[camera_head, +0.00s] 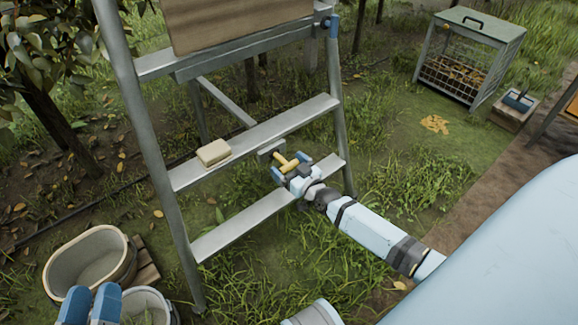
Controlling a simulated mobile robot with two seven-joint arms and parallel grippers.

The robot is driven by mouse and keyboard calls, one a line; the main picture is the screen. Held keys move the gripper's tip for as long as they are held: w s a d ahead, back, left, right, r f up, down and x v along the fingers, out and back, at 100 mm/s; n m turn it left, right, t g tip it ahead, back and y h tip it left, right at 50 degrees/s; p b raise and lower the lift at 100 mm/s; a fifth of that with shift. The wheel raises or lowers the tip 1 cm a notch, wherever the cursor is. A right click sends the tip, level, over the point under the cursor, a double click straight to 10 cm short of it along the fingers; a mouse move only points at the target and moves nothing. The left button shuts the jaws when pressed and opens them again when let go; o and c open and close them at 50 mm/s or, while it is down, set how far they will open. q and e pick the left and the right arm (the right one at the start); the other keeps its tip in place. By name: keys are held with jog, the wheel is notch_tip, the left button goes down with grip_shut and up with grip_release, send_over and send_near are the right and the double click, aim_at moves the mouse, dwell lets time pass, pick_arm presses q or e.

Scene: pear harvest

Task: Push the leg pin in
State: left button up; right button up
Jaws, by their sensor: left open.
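A yellow T-shaped handle (287,162), which looks like the leg pin, is beside the ladder's lower steps. A grey bracket (270,149) is just behind it. My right gripper (291,169) is at the handle, with a blue finger on either side; whether they grip it is too small to tell. How deep the pin sits is hidden. The metal ladder (174,150) stands upright in the grass. My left gripper (90,303) is low at the left edge, open, far from the pin and in front of the tubs.
A beige block (214,153) lies on a ladder step. An oval tub (88,263) and a grey bucket (146,306) stand at lower left. A wire cage (467,55) and a small crate (514,108) are at upper right. Tree trunks stand behind the ladder.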

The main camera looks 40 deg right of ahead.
aim_at(273, 152)
jog(key=shift+c, duration=1)
jog(key=w, duration=0.4)
jog(key=shift+a, duration=0.15)
pick_arm(q)
jog(key=shift+f, duration=0.1)
pick_arm(e)
jog(key=shift+w+r, duration=0.15)
jog(key=o, duration=1)
jog(key=shift+w, duration=0.15)
jog(key=s+p, duration=0.1)
jog(key=s, duration=0.2)
jog(key=s+p, duration=0.1)
jog(key=s, duration=0.1)
jog(key=s+p, duration=0.1)
jog(key=s, duration=0.2)
jog(key=shift+s+d, duration=0.3)
jog(key=shift+s, duration=0.05)
pick_arm(q)
jog(key=shift+a+r+n+t+y+p, duration=0.15)
jog(key=shift+a+r+t+y+p, duration=0.1)
jog(key=shift+r, duration=0.4)
jog(key=shift+a+r+n+t+y+p, duration=0.15)
jog(key=shift+a+r+p, duration=0.1)
jog(key=shift+r, duration=0.35)
pick_arm(e)
jog(key=shift+s+d, duration=0.15)
jog(key=shift+s, duration=1.15)
jog(key=shift+s+d, duration=0.1)
jog(key=shift+s, duration=1.15)
